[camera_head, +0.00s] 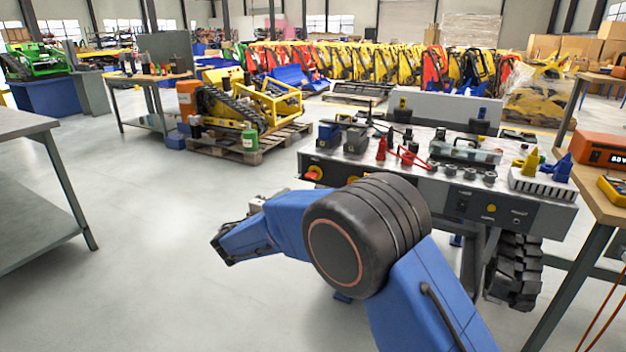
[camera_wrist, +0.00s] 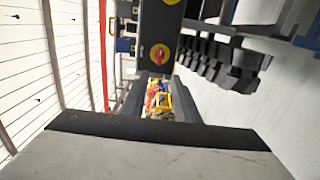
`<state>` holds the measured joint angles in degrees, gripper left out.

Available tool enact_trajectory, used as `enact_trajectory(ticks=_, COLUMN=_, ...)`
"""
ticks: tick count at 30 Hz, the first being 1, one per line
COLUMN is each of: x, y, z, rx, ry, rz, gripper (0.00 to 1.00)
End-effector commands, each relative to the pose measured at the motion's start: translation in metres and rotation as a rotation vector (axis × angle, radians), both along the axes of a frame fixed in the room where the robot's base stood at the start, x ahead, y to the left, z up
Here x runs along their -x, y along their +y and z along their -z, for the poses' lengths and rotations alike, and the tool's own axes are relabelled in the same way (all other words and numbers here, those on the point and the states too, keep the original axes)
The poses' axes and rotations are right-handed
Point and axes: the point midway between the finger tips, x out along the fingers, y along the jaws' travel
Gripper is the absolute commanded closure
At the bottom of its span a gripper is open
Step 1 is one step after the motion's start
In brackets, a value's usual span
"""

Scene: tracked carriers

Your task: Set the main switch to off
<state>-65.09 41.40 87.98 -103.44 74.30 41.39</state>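The main switch appears to be the red rotary knob on a yellow plate (camera_head: 313,173) at the left end of the front of a grey control panel (camera_head: 400,185). The knob also shows in the wrist view (camera_wrist: 159,56), above the middle, on a dark panel. Its setting cannot be read. My gripper (camera_head: 219,246) is left of the panel and lower than the knob, apart from it. In the wrist view, my gripper's two dark fingers (camera_wrist: 158,86) stand apart with nothing between them but distant background. The knob lies beyond the fingertips.
Tools and small parts cover the panel's top, including a red funnel-like item (camera_head: 381,149). A black rubber track (camera_head: 515,270) is below right. A workbench (camera_head: 590,190) stands at right, a grey table (camera_head: 30,125) at left.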

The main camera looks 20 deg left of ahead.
Motion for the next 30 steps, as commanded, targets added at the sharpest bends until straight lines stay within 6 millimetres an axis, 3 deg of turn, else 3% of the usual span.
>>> enact_trajectory(ticks=21, x=-0.121, y=-0.012, z=0.0, rx=-0.001, ry=0.001, rz=0.004, gripper=0.72)
enact_trajectory(ticks=30, x=-0.16, y=-0.014, z=-0.001, rx=0.0, ry=0.001, rz=0.004, gripper=0.72)
